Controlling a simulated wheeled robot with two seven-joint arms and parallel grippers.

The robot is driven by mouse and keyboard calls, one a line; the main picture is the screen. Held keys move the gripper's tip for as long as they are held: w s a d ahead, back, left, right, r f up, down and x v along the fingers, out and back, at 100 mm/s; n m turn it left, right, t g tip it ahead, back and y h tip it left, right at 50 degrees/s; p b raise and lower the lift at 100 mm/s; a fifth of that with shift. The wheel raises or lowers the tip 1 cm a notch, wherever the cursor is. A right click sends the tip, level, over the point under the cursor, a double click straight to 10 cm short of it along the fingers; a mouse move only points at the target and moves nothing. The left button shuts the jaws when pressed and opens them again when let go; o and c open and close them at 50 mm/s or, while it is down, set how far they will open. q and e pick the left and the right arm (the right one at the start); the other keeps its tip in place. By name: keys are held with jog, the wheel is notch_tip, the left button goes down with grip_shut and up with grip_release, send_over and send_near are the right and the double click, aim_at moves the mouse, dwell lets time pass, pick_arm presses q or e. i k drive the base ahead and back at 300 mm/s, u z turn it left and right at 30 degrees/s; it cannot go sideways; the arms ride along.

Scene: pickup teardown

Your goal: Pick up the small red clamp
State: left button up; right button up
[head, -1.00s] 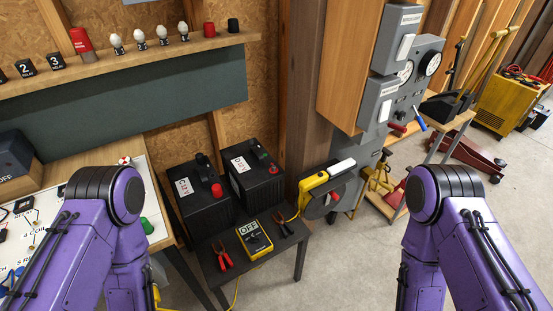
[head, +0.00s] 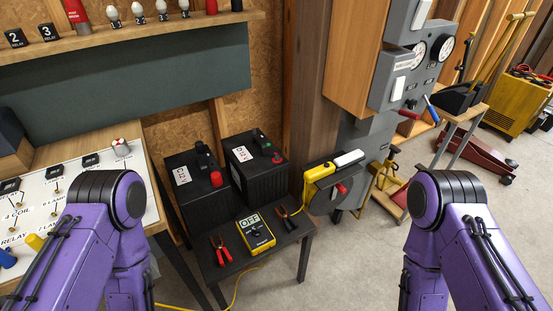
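The small red clamp (head: 221,249) lies on the low dark table (head: 205,271), near its front left edge. Its two red handles point toward me. A black clamp (head: 286,217) lies farther right on the same table, with the yellow meter (head: 257,234) reading OFF between the two. My two purple arms come up at the left and right of the head view. Both of my grippers are out of view. Nothing covers the red clamp.
Two black batteries (head: 196,190) (head: 254,172) stand behind the meter and clamps. A workbench with a white diagram board (head: 128,178) is at the left. A yellow-and-grey device (head: 326,185) is at the right. Concrete floor (head: 345,262) is open right of the low table.

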aim_at(219, 249)
jog(key=k, duration=0.5)
jog(key=z, duration=1.2)
jog(key=i, duration=1.15)
jog(key=u, duration=2.3)
jog(key=i, duration=0.5)
jog(key=z, duration=0.05)
